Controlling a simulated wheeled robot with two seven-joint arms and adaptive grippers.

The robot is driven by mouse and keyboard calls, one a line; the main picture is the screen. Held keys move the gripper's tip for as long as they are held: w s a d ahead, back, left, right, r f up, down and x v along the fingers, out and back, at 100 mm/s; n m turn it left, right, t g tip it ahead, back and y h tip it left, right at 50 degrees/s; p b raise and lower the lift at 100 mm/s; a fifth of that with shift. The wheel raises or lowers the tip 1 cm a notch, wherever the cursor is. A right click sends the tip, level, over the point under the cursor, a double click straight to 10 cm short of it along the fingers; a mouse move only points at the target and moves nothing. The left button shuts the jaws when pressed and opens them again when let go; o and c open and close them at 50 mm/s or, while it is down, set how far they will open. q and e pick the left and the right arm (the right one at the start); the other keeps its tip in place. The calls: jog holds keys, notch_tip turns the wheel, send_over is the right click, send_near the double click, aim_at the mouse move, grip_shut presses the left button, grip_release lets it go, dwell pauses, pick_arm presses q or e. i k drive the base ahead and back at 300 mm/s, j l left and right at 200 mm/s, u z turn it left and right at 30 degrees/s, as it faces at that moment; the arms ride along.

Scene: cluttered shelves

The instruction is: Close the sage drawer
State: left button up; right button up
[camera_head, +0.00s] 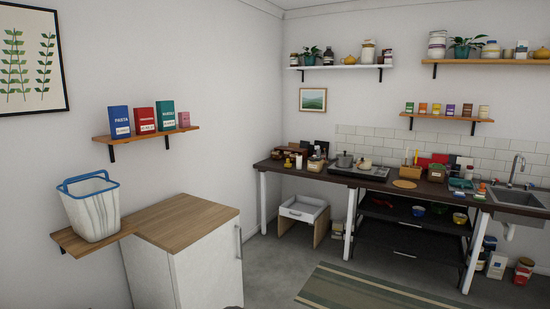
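No plainly sage-green drawer shows. A small drawer unit (282,226) with pale wooden sides stands on the floor under the left part of the long counter. Its single pale, whitish drawer (303,207) shows at the top and looks pulled out, with its open inside visible from above. The drawer's front carries a small dark handle. Whether this is the drawer called sage I cannot tell from its colour. Neither of my grippers is in view.
A white cabinet (205,268) with a wooden top stands in the near left. A basket (92,212) sits on a low shelf beside it. The dark counter (335,175) is crowded. Grey floor (262,265) lies open before the drawer unit, with a striped rug (365,290) to the right.

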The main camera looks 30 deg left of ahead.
aim_at(274, 155)
jog(key=i+j, duration=0.35)
jog(key=j, duration=0.15)
jog(key=i+j, duration=0.35)
jog(key=j, duration=0.15)
jog(key=i+j, duration=0.35)
jog(key=i, duration=0.15)
jog(key=i+j, duration=0.35)
jog(key=i, duration=0.15)
jog(key=i+j, duration=0.35)
jog(key=i, duration=0.15)
jog(key=i+j, duration=0.35)
jog(key=i, duration=0.15)
jog(key=i+j, duration=0.1)
jog(key=i, duration=0.85)
jog(key=i+j, duration=0.1)
jog(key=i, duration=0.9)
jog(key=j+u, duration=0.05)
